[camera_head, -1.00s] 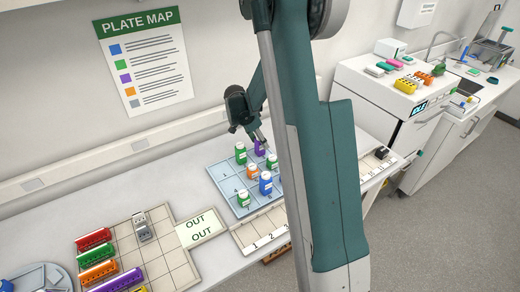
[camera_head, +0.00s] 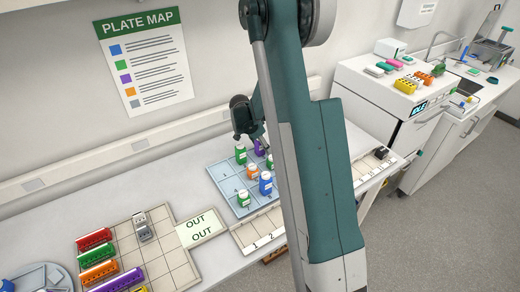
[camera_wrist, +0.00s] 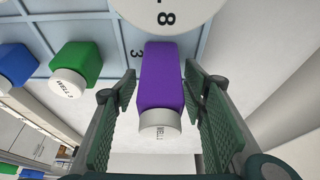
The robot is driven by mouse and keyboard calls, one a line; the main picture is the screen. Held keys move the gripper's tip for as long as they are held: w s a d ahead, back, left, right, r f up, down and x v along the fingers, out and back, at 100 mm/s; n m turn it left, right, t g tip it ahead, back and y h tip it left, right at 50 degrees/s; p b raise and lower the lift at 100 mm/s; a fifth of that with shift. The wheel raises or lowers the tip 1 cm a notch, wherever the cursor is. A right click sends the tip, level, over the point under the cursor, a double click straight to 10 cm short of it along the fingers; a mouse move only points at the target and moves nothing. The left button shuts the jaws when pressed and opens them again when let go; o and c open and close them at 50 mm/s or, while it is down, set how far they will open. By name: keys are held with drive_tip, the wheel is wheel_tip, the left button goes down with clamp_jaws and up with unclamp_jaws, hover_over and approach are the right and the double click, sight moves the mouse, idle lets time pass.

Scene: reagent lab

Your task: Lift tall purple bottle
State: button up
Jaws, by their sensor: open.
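The tall purple bottle (camera_head: 259,147) stands at the back of the pale blue gridded tray (camera_head: 221,177), partly hidden by my arm in the head view. In the wrist view the purple bottle (camera_wrist: 161,75) with its white cap lies between the two green ribbed fingers of my gripper (camera_wrist: 163,88). The fingers are open, with a visible gap at the left side; on the right the finger is very close to the bottle, and I cannot tell if it touches.
Green (camera_head: 241,154), orange (camera_head: 251,172) and blue (camera_head: 265,183) bottles stand close by on the tray. A green bottle (camera_wrist: 75,66) and a blue bottle (camera_wrist: 17,66) show left of the gripper. Coloured racks (camera_head: 98,253) lie at front left.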

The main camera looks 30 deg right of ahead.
drive_tip(key=c, duration=1)
drive_tip(key=shift+r, duration=0.1)
drive_tip(key=shift+r, duration=4.9)
